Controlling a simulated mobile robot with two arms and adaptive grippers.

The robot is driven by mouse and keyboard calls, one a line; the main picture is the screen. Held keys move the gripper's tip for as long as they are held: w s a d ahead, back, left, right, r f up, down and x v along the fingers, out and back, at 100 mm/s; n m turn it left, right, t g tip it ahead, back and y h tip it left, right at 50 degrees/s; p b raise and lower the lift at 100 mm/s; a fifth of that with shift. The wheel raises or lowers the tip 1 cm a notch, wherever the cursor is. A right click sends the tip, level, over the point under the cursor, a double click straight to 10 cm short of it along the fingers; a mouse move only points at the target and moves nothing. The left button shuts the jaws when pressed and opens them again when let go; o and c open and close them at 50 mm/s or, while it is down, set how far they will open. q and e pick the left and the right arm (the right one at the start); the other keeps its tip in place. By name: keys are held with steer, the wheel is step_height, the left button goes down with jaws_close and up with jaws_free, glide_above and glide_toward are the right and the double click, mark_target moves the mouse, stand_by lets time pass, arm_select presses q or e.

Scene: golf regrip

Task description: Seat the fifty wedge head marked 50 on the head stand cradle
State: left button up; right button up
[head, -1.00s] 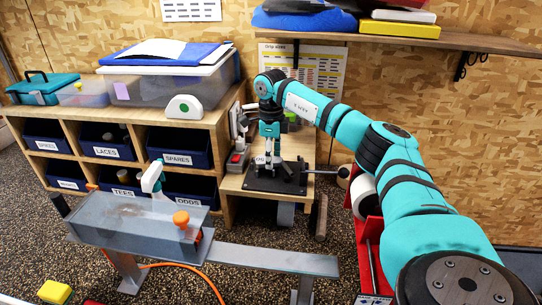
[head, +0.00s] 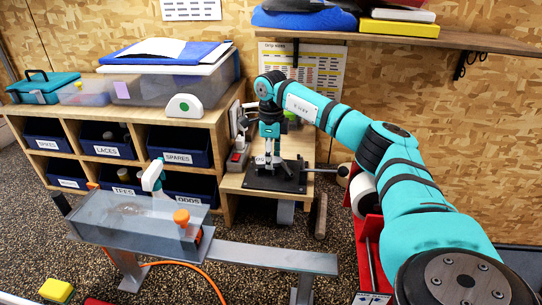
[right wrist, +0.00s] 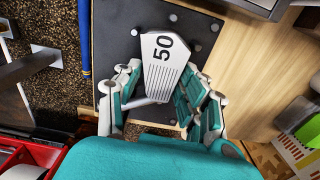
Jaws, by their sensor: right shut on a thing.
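The wedge head marked 50 (right wrist: 163,72) is pale, with grooves on its face, and sits between the fingers of my right gripper (right wrist: 160,98) in the right wrist view. A pale stem runs from its lower end toward the left finger. The fingers are shut on it. The head is over the dark base plate of the head stand (right wrist: 205,22); whether it touches the cradle is hidden. In the head view, my right gripper (head: 269,150) points down over the stand's plate (head: 262,183), and the wedge head is too small to make out. My left gripper is not in view.
The stand is on a low wooden table (head: 231,184). A labelled bin shelf (head: 110,170) stands left of it. A water tank (head: 130,226) and metal bench (head: 270,257) are in front. A red rack with a white roll (head: 363,196) is at the right.

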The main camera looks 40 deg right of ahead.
steer(key=shift+s+a+f, duration=0.1)
steer(key=shift+f, duration=0.15)
steer(key=o, duration=1.3)
steer(key=shift+c, duration=0.2)
steer(key=shift+r+p, duration=2.15)
steer(key=shift+r, duration=0.5)
steer(key=shift+r+p, duration=0.55)
steer(key=shift+r, duration=0.4)
